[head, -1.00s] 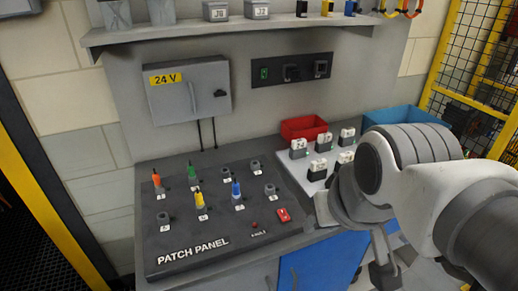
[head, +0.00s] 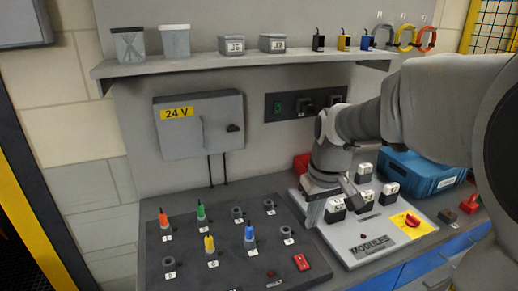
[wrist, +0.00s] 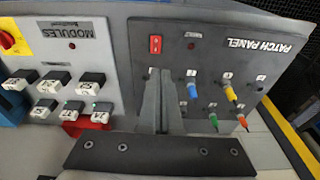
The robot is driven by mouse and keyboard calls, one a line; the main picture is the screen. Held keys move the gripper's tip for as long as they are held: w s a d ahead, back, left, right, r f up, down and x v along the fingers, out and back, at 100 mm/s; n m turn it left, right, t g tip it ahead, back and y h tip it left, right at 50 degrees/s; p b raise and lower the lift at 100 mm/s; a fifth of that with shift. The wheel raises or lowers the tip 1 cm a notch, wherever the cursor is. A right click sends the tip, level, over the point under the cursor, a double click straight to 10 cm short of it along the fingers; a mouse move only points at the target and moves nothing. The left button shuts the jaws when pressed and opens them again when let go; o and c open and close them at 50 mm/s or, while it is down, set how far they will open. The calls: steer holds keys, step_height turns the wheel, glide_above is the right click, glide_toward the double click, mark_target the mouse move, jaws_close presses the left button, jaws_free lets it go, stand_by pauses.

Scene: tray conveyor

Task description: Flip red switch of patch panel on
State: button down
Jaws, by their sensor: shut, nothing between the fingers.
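The patch panel (head: 222,270) is a dark grey board at the lower middle of the head view. Its red switch (head: 301,262) sits at the panel's right front corner, beside a small dark red lamp (head: 271,274). In the wrist view the red switch (wrist: 155,44) is at the top middle, beyond my fingertips. My gripper (wrist: 157,74) is shut and empty, with its fingers together. In the head view my gripper (head: 314,215) is above the seam between the patch panel and the modules board, behind the switch and apart from it. The switch's rocker position is too small to tell.
Orange, green, yellow and blue plugs (head: 249,234) stand upright in the panel among empty sockets. The modules board (head: 345,246) on the right carries several white-topped modules and a red knob on yellow (head: 408,220).

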mark_target(299, 259)
steer(key=shift+w+f, duration=1.2)
steer(key=shift+w, duration=0.25)
steer(key=f, duration=0.4)
steer(key=w+f, duration=0.1)
steer(key=f, duration=0.4)
steer(key=f+b, duration=0.1)
steer(key=f, duration=0.4)
steer(key=shift+w+a, duration=0.25)
